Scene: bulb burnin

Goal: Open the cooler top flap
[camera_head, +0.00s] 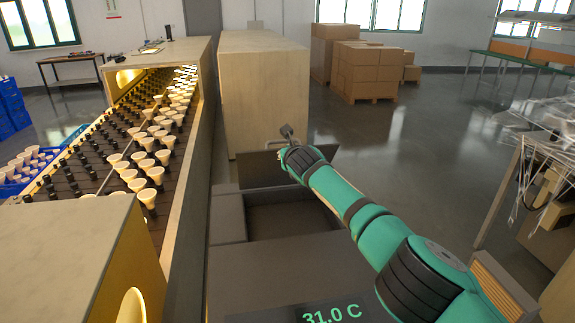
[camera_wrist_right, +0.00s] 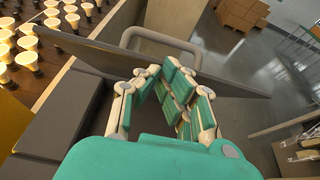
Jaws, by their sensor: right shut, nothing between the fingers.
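The cooler (camera_head: 270,262) is a dark grey box at the bottom middle of the head view. Its top flap (camera_head: 257,169) stands raised at the far edge, exposing a dark recess below. In the right wrist view, the flap (camera_wrist_right: 85,52) is a slanted grey panel with a tubular handle (camera_wrist_right: 160,38) on its upper edge. My right gripper (camera_head: 288,135) is at the flap's upper edge near the handle, partly hiding the flap. In the right wrist view its fingers (camera_wrist_right: 178,72) are shut and empty in front of the flap; contact is unclear. My left gripper is out of view.
A sloped rack of bulbs (camera_head: 140,165) runs along the left of the cooler. A tall beige cabinet (camera_head: 263,95) stands behind it. Cartons (camera_head: 365,72) stand farther back, and a table (camera_head: 500,195) is at the right. Open floor lies between.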

